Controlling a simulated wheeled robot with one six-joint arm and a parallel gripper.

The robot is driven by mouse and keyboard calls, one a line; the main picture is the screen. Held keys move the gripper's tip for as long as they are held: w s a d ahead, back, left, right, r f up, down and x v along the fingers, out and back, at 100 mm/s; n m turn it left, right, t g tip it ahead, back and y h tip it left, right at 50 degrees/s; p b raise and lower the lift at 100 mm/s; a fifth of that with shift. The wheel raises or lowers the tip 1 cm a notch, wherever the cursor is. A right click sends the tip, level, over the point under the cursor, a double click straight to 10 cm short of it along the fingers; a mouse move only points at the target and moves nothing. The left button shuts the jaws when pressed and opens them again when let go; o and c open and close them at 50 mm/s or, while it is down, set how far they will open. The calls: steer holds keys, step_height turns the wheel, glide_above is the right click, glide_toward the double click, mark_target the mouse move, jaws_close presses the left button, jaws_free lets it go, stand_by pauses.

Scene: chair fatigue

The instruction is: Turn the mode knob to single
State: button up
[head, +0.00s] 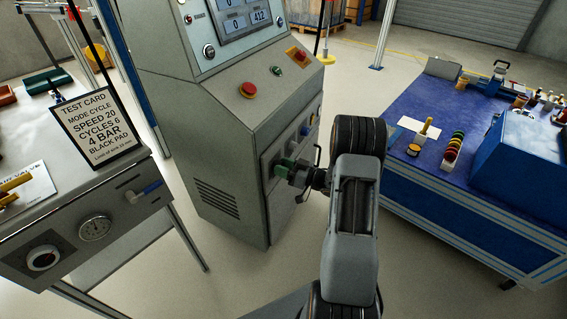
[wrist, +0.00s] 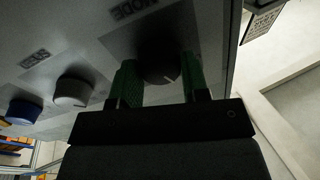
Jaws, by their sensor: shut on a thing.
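The mode knob (wrist: 160,62) is dark and round with a pale pointer line, under a MODE label (wrist: 133,9) on the grey panel. My gripper (head: 284,169) reaches the side panel of the grey control cabinet (head: 225,125) in the head view. In the wrist view, my gripper (wrist: 159,80) has its green fingers on either side of the mode knob and is shut on it. In the head view the knob is hidden behind the fingers. The position words around the knob cannot be read.
A grey knob (wrist: 72,90) by a SPEED label and a blue knob (wrist: 25,112) sit beside the mode knob. A test card (head: 98,127) on the left bench reads MODE CYCLE. A blue-topped bench (head: 425,185) stands right of my arm. Red button (head: 248,90) is above.

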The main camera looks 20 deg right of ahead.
steer(key=shift+m, duration=0.4)
steer(key=o, duration=0.9)
steer(key=p+v, duration=0.2)
steer(key=v, duration=1.2)
steer(key=shift+a+f, duration=0.1)
